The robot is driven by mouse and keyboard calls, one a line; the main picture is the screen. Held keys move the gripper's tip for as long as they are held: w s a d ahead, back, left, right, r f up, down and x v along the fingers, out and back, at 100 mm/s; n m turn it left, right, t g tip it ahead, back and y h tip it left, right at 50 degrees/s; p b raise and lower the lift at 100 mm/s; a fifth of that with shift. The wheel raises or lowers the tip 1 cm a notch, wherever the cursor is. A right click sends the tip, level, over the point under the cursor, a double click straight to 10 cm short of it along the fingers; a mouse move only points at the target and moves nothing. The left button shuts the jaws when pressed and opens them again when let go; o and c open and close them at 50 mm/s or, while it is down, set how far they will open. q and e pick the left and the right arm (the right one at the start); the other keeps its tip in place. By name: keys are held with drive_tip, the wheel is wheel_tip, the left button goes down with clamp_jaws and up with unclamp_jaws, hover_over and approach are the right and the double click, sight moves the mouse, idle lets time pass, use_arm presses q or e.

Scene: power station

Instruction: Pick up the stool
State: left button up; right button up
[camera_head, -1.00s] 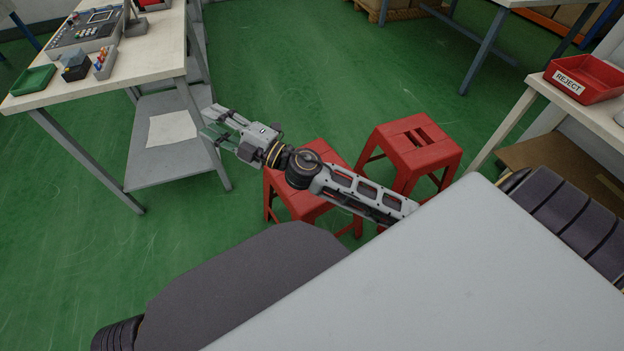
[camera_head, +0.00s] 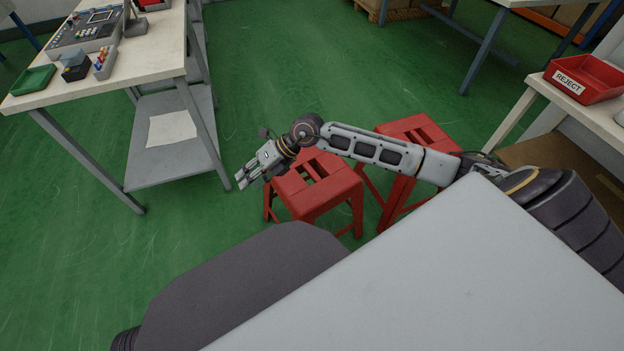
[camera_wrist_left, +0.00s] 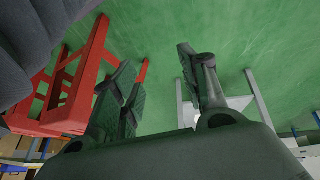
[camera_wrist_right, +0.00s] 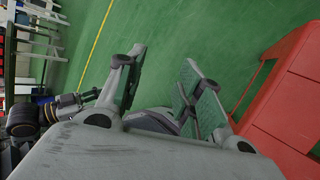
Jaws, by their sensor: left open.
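Two red stools stand upright on the green floor. The nearer stool (camera_head: 325,192) shows its slotted seat and legs; my right wrist and gripper hide its left rear corner. The other stool (camera_head: 425,130) stands behind and to the right, partly hidden by my right arm. My right gripper (camera_head: 241,179) hangs at the nearer stool's left side, open and empty. In the right wrist view a red stool (camera_wrist_right: 290,105) is right of the open fingers, apart from them. My left gripper (camera_wrist_left: 158,62) shows only in its wrist view, open and empty, with a red stool (camera_wrist_left: 60,115) to its left.
A workbench (camera_head: 160,60) with a lower shelf (camera_head: 150,170) stands at left, close to my right gripper. A side table at right holds a red reject bin (camera_head: 585,78). Another table (camera_head: 480,50) stands at the back. Green floor between them is clear.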

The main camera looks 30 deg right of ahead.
drive_tip(key=w+d+f+g+h, duration=0.1)
drive_tip(key=d+f+h, duration=0.35)
drive_tip(key=d, duration=0.65)
drive_tip(key=h, duration=0.5)
hover_over(313, 172)
drive_tip(key=s, duration=0.2)
use_arm(q)
drive_tip(key=shift+s+d+f+h, duration=0.15)
drive_tip(key=shift+d+f+h, duration=0.15)
drive_tip(key=shift+d+f, duration=0.3)
use_arm(e)
drive_tip(key=shift+w+a+r+m+g+y, duration=0.1)
drive_tip(key=shift+w+r+m+g+y, duration=0.1)
drive_tip(key=shift+m+g+y, duration=0.15)
drive_tip(key=f+b, duration=0.1)
drive_tip(key=f, duration=0.1)
drive_tip(key=f+b, duration=0.1)
drive_tip(key=f, duration=0.2)
drive_tip(key=w+f+b, duration=0.1)
drive_tip(key=f, duration=0.2)
drive_tip(key=shift+f, duration=0.25)
use_arm(q)
drive_tip(key=shift+n+t+h, duration=0.3)
drive_tip(key=shift+t+h, duration=0.1)
drive_tip(key=shift+t, duration=0.3)
drive_tip(key=f, duration=0.2)
drive_tip(key=d+f, duration=0.1)
drive_tip(key=f, duration=0.2)
drive_tip(key=shift+d+f, duration=0.15)
drive_tip(key=shift+f, duration=0.2)
